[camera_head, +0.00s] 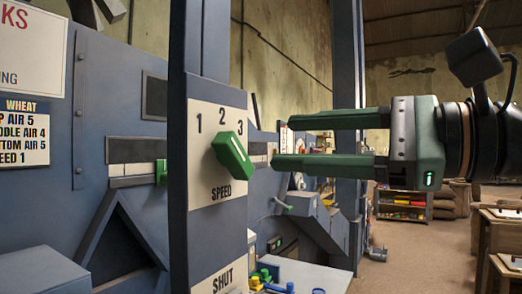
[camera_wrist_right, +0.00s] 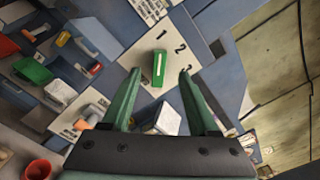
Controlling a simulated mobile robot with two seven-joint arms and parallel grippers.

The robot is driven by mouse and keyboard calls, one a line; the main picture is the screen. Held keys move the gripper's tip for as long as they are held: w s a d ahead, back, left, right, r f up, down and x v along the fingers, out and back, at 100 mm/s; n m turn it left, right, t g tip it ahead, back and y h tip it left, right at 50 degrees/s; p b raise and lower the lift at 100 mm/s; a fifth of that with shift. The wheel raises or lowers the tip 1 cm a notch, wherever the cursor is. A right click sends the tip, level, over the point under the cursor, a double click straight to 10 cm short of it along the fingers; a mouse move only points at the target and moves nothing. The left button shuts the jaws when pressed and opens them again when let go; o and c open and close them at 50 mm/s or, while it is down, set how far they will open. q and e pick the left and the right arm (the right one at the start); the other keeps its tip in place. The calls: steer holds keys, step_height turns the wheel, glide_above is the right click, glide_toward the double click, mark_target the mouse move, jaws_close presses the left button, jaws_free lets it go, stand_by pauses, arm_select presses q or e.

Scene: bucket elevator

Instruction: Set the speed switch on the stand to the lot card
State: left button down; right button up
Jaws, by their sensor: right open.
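The speed switch is a green knob (camera_head: 232,155) with a white line, on a white plate (camera_head: 208,180) marked 1, 2, 3 and SPEED, fixed to a blue stand. In the right wrist view the knob (camera_wrist_right: 159,70) has its line pointing toward the 1. The lot card (camera_head: 22,132), partly cut off at the left, reads WHEAT, several air values and SPEED 1. My right gripper (camera_head: 283,142) is open and empty, to the right of the knob and apart from it. In the wrist view the knob shows between its fingers. My left gripper is out of view.
A SHUT plate (camera_head: 222,279) sits lower on the same stand. A blue machine panel (camera_head: 105,80) with a green slide handle (camera_head: 161,172) stands behind it at the left. Shelves (camera_head: 403,203) stand at the back right.

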steer(key=v, duration=0.3)
steer(key=shift+s+d, duration=0.2)
steer(key=shift+d, duration=0.05)
